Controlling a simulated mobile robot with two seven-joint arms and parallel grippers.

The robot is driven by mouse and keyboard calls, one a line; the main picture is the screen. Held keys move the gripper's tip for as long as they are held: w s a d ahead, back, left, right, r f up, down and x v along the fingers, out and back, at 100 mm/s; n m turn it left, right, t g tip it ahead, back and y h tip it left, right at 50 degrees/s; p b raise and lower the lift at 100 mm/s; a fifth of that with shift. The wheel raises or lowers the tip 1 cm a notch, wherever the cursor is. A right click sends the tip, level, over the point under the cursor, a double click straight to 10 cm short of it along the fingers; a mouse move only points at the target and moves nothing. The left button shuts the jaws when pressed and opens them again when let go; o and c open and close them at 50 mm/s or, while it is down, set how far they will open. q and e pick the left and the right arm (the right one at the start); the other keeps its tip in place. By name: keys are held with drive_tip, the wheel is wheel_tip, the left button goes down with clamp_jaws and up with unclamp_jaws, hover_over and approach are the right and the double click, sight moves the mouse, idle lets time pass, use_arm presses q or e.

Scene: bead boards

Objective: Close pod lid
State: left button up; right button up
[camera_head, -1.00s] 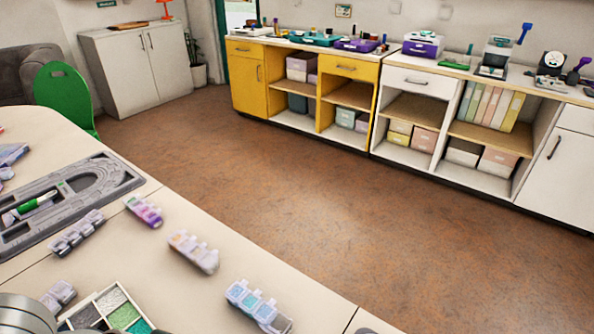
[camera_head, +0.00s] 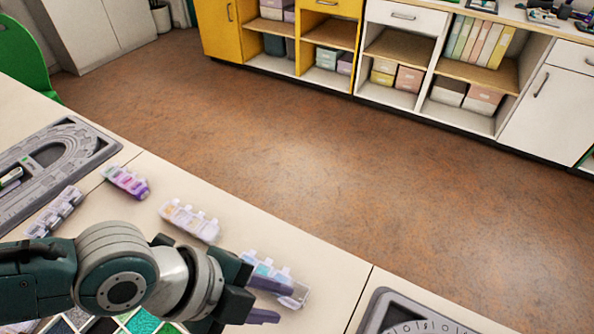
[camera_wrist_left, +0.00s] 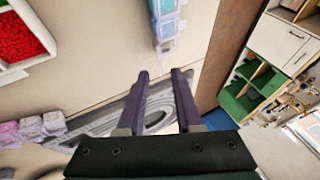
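A pod strip with pale blue compartments (camera_head: 262,267) lies near the table's far edge. Its right end (camera_head: 297,296) looks greyish white, and I cannot tell clearly which lid stands open. My left gripper (camera_head: 272,301) is open and empty, its purple fingers over or beside this strip and partly covering it. In the left wrist view, the gripper (camera_wrist_left: 162,84) has its two fingers apart, with the blue pod strip (camera_wrist_left: 167,28) ahead of them and apart. Other pod strips lie to the left: a whitish one (camera_head: 190,220), a purple one (camera_head: 126,182) and a grey one (camera_head: 55,212). My right gripper is not in view.
A grey bead board (camera_head: 87,139) lies at the left, another (camera_head: 385,307) at the lower right. A bead tray (camera_head: 140,321) is partly hidden under my left arm. The wrist view shows red beads (camera_wrist_left: 18,38) in a tray. The table's far edge drops to open floor.

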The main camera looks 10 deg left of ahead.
use_arm(q)
drive_tip(key=shift+w+d+f, duration=0.1)
drive_tip(key=shift+d+f, duration=0.05)
drive_tip(key=shift+f, duration=0.15)
clamp_jaws()
idle(1.3)
